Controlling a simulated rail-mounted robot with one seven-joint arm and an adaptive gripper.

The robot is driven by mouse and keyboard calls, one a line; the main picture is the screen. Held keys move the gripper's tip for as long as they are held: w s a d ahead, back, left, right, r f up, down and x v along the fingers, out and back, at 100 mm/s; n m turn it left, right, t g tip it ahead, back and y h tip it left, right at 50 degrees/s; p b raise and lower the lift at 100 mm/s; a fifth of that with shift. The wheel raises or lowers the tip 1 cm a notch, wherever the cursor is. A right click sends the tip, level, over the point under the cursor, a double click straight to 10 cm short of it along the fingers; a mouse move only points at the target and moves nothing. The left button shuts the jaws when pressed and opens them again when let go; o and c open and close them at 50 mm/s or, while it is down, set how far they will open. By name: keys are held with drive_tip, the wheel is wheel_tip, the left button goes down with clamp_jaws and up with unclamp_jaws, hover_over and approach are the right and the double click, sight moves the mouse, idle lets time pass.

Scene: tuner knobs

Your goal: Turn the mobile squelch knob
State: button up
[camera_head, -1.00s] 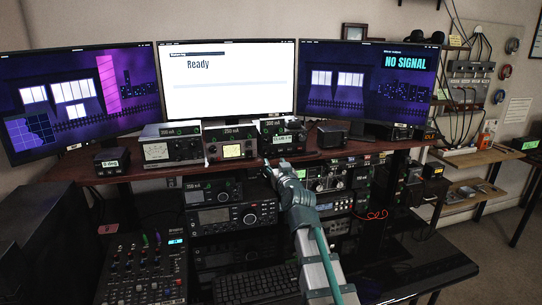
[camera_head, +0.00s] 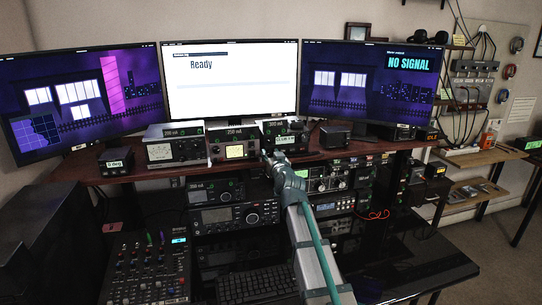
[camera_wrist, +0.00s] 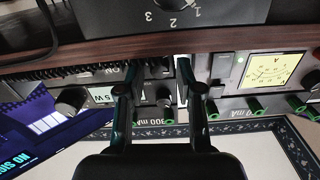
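My gripper (camera_head: 271,157) reaches up to the front of the right-hand radio unit (camera_head: 284,136) on the desk shelf. In the upside-down wrist view my gripper (camera_wrist: 160,88) has its two dark fingers apart, on either side of a small dark knob (camera_wrist: 165,98) on the unit marked 300 mA. I cannot tell whether the fingers touch this knob. A second dark knob (camera_wrist: 71,101) sits left of the fingers, beside a 5 W label (camera_wrist: 103,96). No readable label shows which knob is the mobile squelch.
A meter unit (camera_head: 234,146) with a lit dial stands close to the left of my gripper. The wooden shelf edge (camera_wrist: 205,42) runs across the wrist view. Racked radios (camera_head: 235,215) and a mixer (camera_head: 148,270) are below. Three monitors, including the middle one (camera_head: 232,95), stand behind.

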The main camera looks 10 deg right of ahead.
clamp_jaws()
drive_tip(key=m+p, duration=0.1)
drive_tip(key=m, duration=0.3)
drive_tip(key=shift+m, duration=0.4)
drive_tip(key=shift+o, duration=1.7)
unclamp_jaws()
